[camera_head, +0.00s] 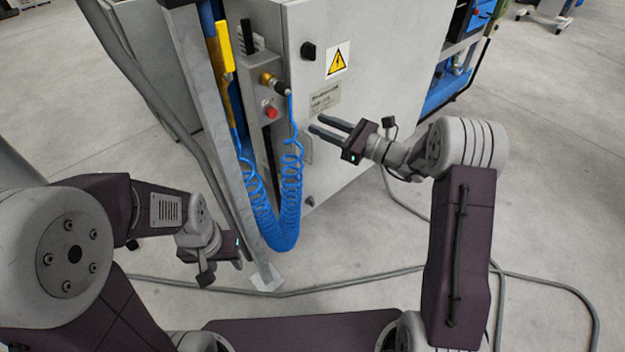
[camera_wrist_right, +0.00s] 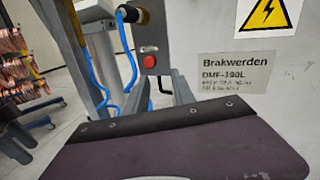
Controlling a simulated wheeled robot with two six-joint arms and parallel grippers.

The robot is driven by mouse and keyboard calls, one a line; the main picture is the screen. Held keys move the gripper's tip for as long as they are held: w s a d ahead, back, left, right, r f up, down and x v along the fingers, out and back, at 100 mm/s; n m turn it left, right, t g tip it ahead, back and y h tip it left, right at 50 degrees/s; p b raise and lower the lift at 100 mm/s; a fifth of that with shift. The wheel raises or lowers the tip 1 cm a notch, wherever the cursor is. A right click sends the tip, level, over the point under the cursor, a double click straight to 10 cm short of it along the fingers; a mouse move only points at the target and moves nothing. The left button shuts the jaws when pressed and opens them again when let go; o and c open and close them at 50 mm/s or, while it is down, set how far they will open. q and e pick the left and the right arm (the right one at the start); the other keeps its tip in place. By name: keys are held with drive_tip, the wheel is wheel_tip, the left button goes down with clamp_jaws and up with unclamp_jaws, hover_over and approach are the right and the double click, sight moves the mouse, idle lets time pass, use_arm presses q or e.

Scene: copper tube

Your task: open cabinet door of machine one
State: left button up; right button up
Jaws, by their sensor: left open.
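The machine's pale grey cabinet door (camera_head: 365,110) stands upright in the head view and looks closed. It carries a black knob (camera_head: 308,50), a yellow warning sign (camera_head: 337,60) and a label plate (camera_head: 325,98). The sign also shows in the right wrist view (camera_wrist_right: 268,14). My right gripper (camera_head: 317,123) is open and empty, its two fingers pointing left in front of the door, below the label and the knob. Whether it touches the door is not clear. My left gripper (camera_head: 238,258) is low at the left, open, away from the door, its fingers barely visible.
A grey metal post (camera_head: 205,110) stands left of the cabinet. A blue coiled hose (camera_head: 290,190) hangs beside the door's left edge, below a red button (camera_head: 271,112). A grey cable (camera_head: 330,284) lies on the floor. Floor right of the cabinet is mostly free.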

sight(312, 162)
drive_tip(key=w+d+f+m+t+h+b, duration=0.1)
drive_tip(key=d+f+b, duration=0.15)
drive_tip(key=f, duration=0.55)
drive_tip(key=d+f+m+h+b, duration=0.1)
drive_tip(key=d+f+b, duration=0.15)
drive_tip(key=f, duration=0.45)
drive_tip(key=b+x, duration=0.3)
drive_tip(key=x, duration=0.6)
drive_tip(key=shift+a+b, duration=0.25)
drive_tip(key=shift+b, duration=0.15)
drive_tip(key=shift+a+r, duration=0.1)
drive_tip(key=shift+a, duration=0.05)
use_arm(q)
wheel_tip(312, 162, down, 12)
drive_tip(key=shift+f, duration=0.25)
use_arm(e)
clamp_jaws()
